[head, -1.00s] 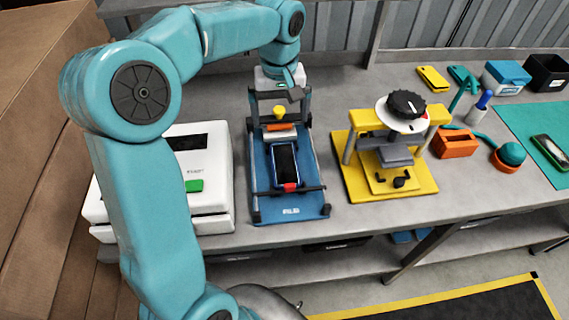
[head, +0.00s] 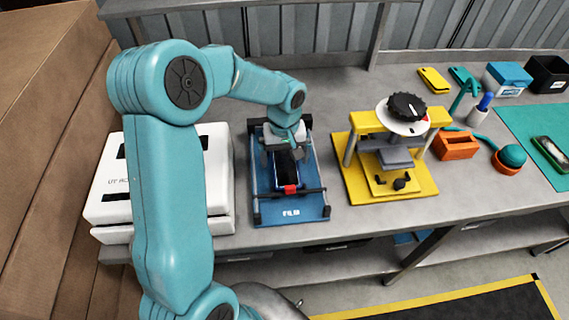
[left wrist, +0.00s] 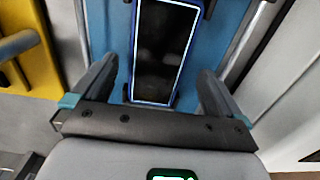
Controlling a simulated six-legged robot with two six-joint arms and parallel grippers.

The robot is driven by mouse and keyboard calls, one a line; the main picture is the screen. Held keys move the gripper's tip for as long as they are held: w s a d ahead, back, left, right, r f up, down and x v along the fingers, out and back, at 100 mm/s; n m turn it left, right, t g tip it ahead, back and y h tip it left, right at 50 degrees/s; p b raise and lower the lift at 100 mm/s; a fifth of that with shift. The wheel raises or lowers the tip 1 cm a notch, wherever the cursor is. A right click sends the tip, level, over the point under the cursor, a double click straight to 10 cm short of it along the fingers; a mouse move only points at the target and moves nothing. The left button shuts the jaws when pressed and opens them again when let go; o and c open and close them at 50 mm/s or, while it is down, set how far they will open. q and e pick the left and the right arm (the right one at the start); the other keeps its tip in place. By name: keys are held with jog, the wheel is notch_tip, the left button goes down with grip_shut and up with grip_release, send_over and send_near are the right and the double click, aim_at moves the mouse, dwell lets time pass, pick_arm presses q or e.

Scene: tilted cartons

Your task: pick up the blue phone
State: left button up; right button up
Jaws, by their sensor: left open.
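The blue phone (head: 287,172) has a dark screen and a blue rim. It lies in the blue film fixture (head: 290,213) on the bench, with a red clip at its near end. My left gripper (head: 284,158) is over the phone's far part and hides that part in the head view. In the left wrist view the open fingers of the gripper (left wrist: 157,72) lie to either side of the phone (left wrist: 163,45), with visible gaps and no contact seen. My right gripper is in neither view.
A white machine (head: 215,185) stands left of the fixture and a yellow press (head: 350,185) stands right of it. A bar (head: 292,191) crosses the fixture's near part.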

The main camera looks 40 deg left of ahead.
pick_arm(q)
notch_tip(320, 180, down, 2)
jog(key=shift+w+d+f, duration=0.1)
jog(key=shift+f, duration=0.05)
jog(key=shift+c, duration=0.3)
jog(key=c, duration=1)
jog(key=shift+c, duration=0.4)
